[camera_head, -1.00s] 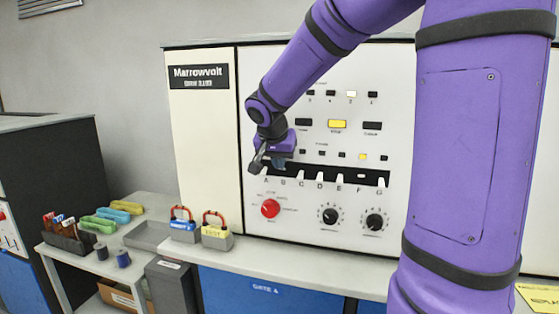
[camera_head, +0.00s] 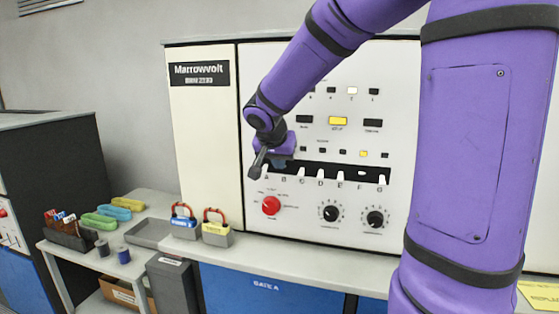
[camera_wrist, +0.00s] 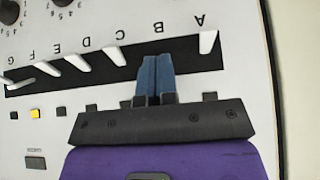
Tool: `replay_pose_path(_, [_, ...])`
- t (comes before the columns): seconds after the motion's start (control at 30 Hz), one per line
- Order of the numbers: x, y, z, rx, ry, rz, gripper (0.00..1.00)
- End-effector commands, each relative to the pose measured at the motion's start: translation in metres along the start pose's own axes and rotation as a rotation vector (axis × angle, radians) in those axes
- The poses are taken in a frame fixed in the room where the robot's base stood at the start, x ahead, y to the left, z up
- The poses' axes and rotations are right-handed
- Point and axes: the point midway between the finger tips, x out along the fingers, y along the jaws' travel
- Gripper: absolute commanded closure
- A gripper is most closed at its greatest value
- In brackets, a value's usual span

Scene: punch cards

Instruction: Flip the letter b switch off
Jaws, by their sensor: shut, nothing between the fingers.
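A row of white switch levers sits in a black slot (camera_head: 326,173) on the white panel, with letters A to G under it. In the wrist view the picture is turned over: the letter A lever (camera_wrist: 208,42) is at the right and the letter C lever (camera_wrist: 115,57) is left of my fingers. My gripper (camera_wrist: 155,65) is shut and empty, its blue fingertips over the slot near the letter B (camera_wrist: 147,28). The B lever is hidden by my fingers, so its position and any contact cannot be told. The gripper also shows at the slot's left end in the head view (camera_head: 277,162).
Below the slot are a red knob (camera_head: 271,206) and two black dials (camera_head: 331,213). Lit yellow buttons (camera_head: 338,121) are above. Padlocks (camera_head: 183,217), trays and colored items stand on the bench at left. My arm covers the right side.

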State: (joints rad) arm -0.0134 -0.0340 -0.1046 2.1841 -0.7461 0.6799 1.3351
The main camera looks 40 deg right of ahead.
Motion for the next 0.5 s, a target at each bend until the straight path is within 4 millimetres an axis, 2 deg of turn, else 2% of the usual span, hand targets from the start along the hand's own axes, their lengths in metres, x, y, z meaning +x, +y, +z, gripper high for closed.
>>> replay_pose_path(0.5, [0.0017,0.0002,0.0039,0.000,-0.001,0.001,1.00])
